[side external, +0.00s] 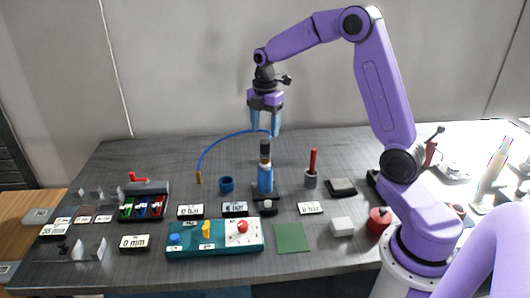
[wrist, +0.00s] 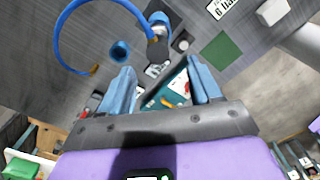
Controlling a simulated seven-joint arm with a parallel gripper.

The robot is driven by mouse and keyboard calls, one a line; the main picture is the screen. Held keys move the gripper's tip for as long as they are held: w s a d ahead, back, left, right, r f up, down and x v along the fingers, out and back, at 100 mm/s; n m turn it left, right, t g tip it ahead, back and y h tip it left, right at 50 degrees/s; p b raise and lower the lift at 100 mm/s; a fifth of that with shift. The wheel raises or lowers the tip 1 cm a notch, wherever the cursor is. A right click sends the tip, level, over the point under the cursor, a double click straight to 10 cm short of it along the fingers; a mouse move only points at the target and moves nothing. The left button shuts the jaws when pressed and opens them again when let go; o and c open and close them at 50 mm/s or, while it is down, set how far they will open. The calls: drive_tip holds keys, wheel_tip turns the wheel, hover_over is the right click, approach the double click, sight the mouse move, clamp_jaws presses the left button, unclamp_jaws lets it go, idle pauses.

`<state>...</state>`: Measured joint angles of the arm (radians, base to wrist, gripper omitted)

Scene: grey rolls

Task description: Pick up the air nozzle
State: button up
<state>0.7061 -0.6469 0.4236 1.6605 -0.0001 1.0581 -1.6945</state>
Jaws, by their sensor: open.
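An upright blue tool with a dark top (side external: 265,178), which looks like the air nozzle, stands on a dark base on the table. A blue hose (side external: 222,139) arcs left from its top and ends in a brass-coloured tip (side external: 198,178). In the wrist view, the blue tool (wrist: 160,19) is at the top middle with its dark top (wrist: 157,49) towards me, and the hose (wrist: 62,42) loops left. My gripper (side external: 264,130) is open and empty, pointing down above the tool and apart from it. Its fingers show in the wrist view (wrist: 161,72), either side below the dark top.
A blue cup (side external: 227,184) stands left of the tool, and a grey holder with a red stick (side external: 311,178) right of it. A teal panel (side external: 213,250) with knobs lies in front, beside a green square (side external: 292,238). Small display blocks (side external: 190,211) stand nearby. The table's back is mostly clear.

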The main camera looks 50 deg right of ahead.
sight(265, 151)
wheel_tip(265, 151, down, 10)
drive_tip(key=shift+w+d+r, duration=0.15)
idle(0.4)
clamp_jaws()
